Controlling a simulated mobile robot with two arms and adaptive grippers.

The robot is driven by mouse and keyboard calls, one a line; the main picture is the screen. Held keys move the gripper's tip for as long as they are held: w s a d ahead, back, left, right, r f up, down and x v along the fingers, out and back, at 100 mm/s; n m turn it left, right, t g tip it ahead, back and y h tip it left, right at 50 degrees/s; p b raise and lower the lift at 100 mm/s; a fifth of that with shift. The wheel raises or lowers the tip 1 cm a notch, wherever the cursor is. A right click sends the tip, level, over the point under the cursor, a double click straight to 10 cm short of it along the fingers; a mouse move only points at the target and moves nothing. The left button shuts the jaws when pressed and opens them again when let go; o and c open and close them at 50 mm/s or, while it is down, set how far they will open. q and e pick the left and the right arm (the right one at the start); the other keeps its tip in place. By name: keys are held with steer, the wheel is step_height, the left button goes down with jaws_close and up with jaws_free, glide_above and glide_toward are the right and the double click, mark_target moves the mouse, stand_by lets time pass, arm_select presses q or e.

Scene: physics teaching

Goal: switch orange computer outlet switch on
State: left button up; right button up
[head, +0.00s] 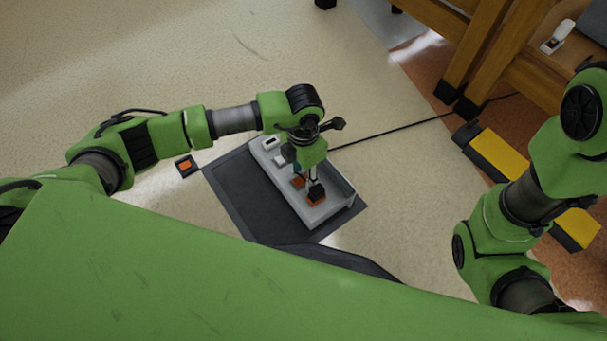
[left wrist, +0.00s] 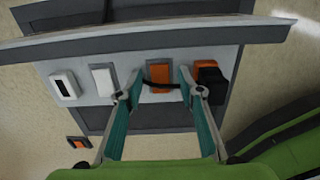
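A light grey outlet box (head: 335,212) lies on a dark mat. An orange switch (left wrist: 160,68) sits on it, between a white piece (left wrist: 104,80) and an orange socket with a black plug (left wrist: 212,80). The orange switch also shows in the head view (head: 298,182). My left gripper (left wrist: 160,88) is open, pointing down over the box. In the left wrist view its fingertips are apart, one on each side of the switch; I cannot tell whether they touch. A thin dark strip crosses the switch's lower part. My right gripper is out of view.
The dark mat (head: 236,187) lies on the pale floor. A small dark square with an orange centre (head: 185,165) lies left of it. A black cable (head: 395,128) runs right from the box. Wooden furniture legs (head: 470,60) and yellow-black blocks (head: 497,152) stand at the right.

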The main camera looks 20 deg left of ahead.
arm_select(q)
jaws_close()
steer(key=shift+s+a+r+t+h+p, duration=0.2)
steer(key=shift+a+t+h+p, duration=0.15)
steer(key=shift+p, duration=0.2)
steer(key=shift+s+f+t+h, duration=0.15)
steer(key=shift+t+h, duration=0.4)
steer(key=shift+t, duration=0.3)
steer(key=shift+d, duration=0.1)
jaws_free()
